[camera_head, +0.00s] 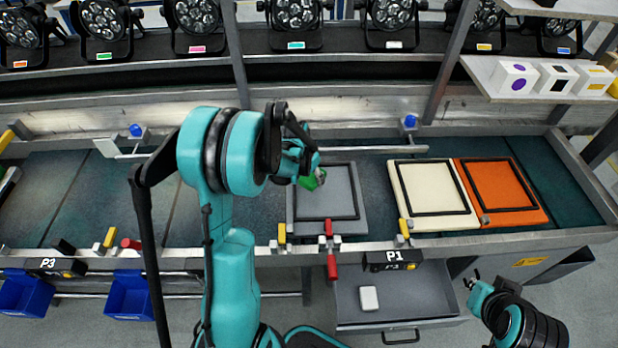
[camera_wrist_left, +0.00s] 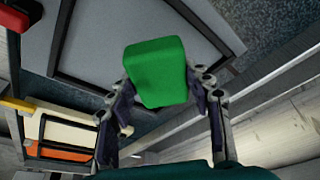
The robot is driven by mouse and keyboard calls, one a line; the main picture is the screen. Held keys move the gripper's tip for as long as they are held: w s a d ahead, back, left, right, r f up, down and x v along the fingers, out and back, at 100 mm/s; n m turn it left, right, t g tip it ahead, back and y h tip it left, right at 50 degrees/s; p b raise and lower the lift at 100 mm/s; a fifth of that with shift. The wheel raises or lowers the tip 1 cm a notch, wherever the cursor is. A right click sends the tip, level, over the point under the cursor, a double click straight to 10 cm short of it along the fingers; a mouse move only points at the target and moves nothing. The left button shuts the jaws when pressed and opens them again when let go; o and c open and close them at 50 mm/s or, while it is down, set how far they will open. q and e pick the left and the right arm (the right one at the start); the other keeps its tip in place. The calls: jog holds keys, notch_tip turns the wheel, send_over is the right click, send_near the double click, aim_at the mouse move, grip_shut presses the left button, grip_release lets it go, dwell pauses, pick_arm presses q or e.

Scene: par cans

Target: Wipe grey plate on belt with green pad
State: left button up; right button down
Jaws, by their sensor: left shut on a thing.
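The grey plate (camera_head: 326,213) with a black square outline lies on the belt (camera_head: 380,200) near the middle. My left gripper (camera_head: 312,177) is shut on the green pad (camera_head: 313,180) above the plate's upper left part. In the left wrist view the green pad (camera_wrist_left: 155,72) sits between the two fingers (camera_wrist_left: 160,105), with the grey plate (camera_wrist_left: 118,35) behind it. Whether the pad touches the plate I cannot tell. My right gripper (camera_head: 471,281) is at the lower right, in front of the belt and away from the plate; its fingertips look apart.
A cream plate (camera_head: 407,210) and an orange plate (camera_head: 500,218) lie to the right on the belt. Red and yellow clamps (camera_head: 331,266) line the belt's front rail. An open drawer (camera_head: 440,300) holds a white block (camera_head: 369,299). A shelf (camera_head: 490,82) with patterned boxes overhangs the upper right.

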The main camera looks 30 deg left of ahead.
pick_arm(q)
notch_tip(320, 180, up, 3)
jog(key=shift+d+f+p, duration=0.1)
jog(key=shift+f+p, duration=0.05)
jog(key=shift+p, duration=0.55)
jog(key=shift+r, duration=0.2)
